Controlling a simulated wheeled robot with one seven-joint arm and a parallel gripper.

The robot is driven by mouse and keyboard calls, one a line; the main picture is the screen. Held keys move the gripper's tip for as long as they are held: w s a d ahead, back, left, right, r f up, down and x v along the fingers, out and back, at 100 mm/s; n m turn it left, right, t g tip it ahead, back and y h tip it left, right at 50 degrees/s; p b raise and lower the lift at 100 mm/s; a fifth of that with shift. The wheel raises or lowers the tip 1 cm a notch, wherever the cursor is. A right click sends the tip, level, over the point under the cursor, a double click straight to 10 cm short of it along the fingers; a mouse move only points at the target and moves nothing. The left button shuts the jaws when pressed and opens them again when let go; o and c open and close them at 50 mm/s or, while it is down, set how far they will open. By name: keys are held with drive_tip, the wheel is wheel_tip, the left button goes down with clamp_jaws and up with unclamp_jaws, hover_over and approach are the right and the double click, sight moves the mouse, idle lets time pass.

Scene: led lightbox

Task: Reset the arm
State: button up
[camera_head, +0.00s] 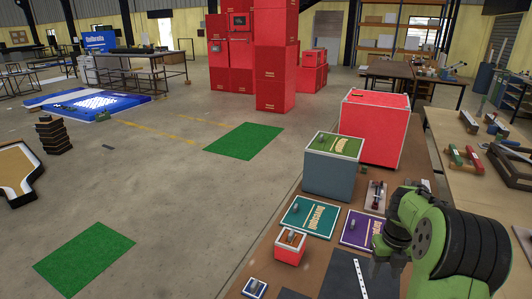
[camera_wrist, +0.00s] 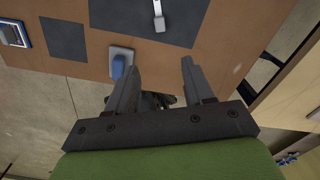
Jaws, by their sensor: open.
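My green and dark arm shows at the lower right of the head view, over the brown table (camera_head: 318,262). In the wrist view my gripper (camera_wrist: 158,75) is open, its two grey fingers apart with nothing between them. The fingertips lie over the brown table's edge. A small blue object on a light base (camera_wrist: 119,64) is on the table beside the left finger, and I cannot tell whether they touch.
On the table are a red box (camera_head: 373,130), a grey box with a green top (camera_head: 333,168), a teal panel (camera_head: 310,216), a purple panel (camera_head: 358,228) and a small red box (camera_head: 290,247). A dark mat (camera_wrist: 150,15) bears a light-coloured tool.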

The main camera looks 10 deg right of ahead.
drive_tip(key=s+a+r+n+t+h+p, duration=0.1)
drive_tip(key=s+a+r+n+p, duration=0.15)
drive_tip(key=a+r+n, duration=0.65)
drive_tip(key=s+a+r+n+t+h+p, duration=0.15)
drive_tip(key=s+a+r+n, duration=0.25)
drive_tip(key=a+r+n, duration=0.5)
drive_tip(key=s+a+r+n+t+y+p, duration=0.1)
drive_tip(key=s+a+n, duration=0.2)
drive_tip(key=s+n, duration=0.3)
drive_tip(key=s+a+r+n+t+y+p, duration=0.1)
drive_tip(key=s+n, duration=0.5)
drive_tip(key=n, duration=0.8)
drive_tip(key=a+t, duration=0.1)
drive_tip(key=a, duration=0.1)
drive_tip(key=shift+s+a+r+n+p, duration=0.15)
drive_tip(key=shift+s+a+n+p, duration=0.15)
drive_tip(key=shift+s+a+p, duration=0.1)
drive_tip(key=shift+y, duration=0.25)
